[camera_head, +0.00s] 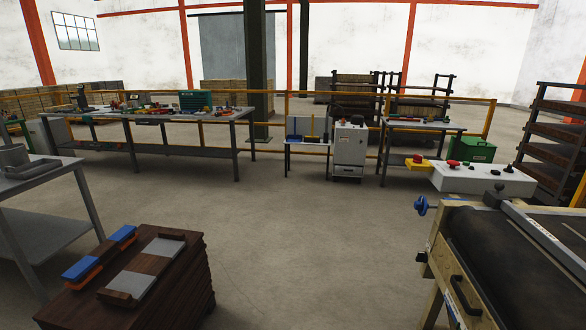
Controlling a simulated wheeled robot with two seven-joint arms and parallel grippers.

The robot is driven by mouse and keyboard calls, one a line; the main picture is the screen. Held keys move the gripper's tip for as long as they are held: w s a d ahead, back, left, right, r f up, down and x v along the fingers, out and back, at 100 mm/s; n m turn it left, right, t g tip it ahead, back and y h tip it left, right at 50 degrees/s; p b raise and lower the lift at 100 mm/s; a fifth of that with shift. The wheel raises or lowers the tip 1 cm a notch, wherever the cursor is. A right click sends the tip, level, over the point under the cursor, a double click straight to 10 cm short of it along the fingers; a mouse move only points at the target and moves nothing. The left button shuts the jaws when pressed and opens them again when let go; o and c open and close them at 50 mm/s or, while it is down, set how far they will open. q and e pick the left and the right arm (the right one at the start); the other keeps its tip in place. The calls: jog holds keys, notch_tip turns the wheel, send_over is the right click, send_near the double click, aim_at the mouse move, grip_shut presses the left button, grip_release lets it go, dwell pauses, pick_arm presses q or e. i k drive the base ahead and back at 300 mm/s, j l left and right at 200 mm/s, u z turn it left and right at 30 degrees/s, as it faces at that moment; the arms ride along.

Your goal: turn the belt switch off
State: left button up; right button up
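A white control box (484,180) stands at the right, at the far end of a machine with a dark belt (510,260). On its top are a red button (453,163) and small dark knobs, one of them near the middle (480,169) and another at the right (508,170). A yellow box with a red button (417,161) sits at its left end. I cannot tell which control is the belt switch or how it is set. Neither of my grippers shows in the head view.
A brown stack (190,285) with blue, orange and grey pieces on top stands at the front left. A grey table (50,185) is at the left edge. A long workbench (160,115) and a grey cabinet (349,145) stand farther back. The middle floor is clear.

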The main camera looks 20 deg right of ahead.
aim_at(418, 159)
jog(key=i+l+z, duration=0.3)
jog(key=i+z, duration=0.2)
jog(key=i, duration=0.35)
jog(key=i+z, duration=0.5)
jog(key=i, duration=0.3)
